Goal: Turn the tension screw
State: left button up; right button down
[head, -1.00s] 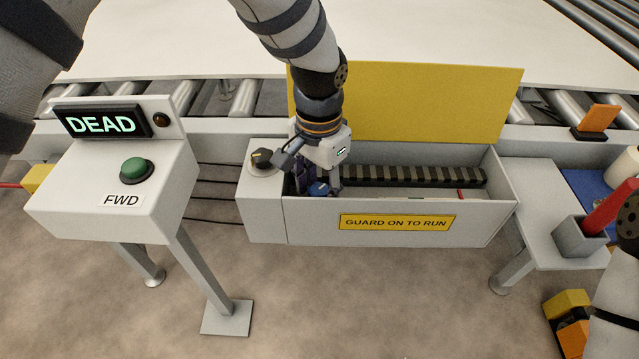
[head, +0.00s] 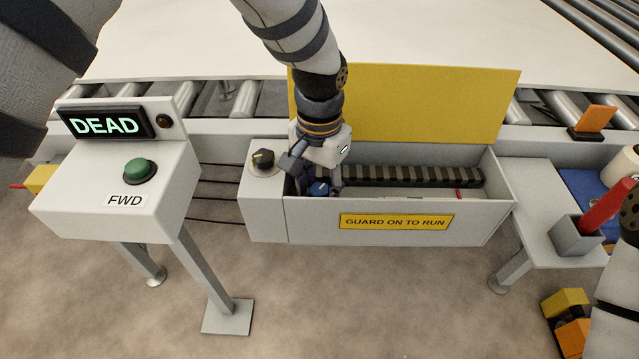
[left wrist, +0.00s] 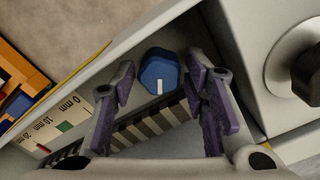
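The tension screw, a blue knob (head: 319,188) with a white line, sits at the left end of the open grey box (head: 300,222). It also shows in the left wrist view (left wrist: 160,72). My left gripper (head: 312,182) reaches down into the box over the knob. In the left wrist view its purple fingers (left wrist: 160,80) are apart, one on each side of the knob; I see no clear contact. A millimetre scale (left wrist: 62,128) with a green mark lies beside a ridged dark belt (head: 415,175). My right gripper does not clearly show; part of my right arm is at the right edge.
A black selector (head: 263,158) is on the box's left end. A yellow guard panel (head: 430,100) stands behind the box. At left, a console has a green button (head: 140,171) and a display (head: 105,123) reading DEAD. A red-handled item (head: 607,205) stands in a grey holder at right.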

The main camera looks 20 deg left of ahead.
aim_at(320, 189)
pick_arm(q)
notch_tip(320, 189, up, 12)
dwell(0.3)
dwell(0.3)
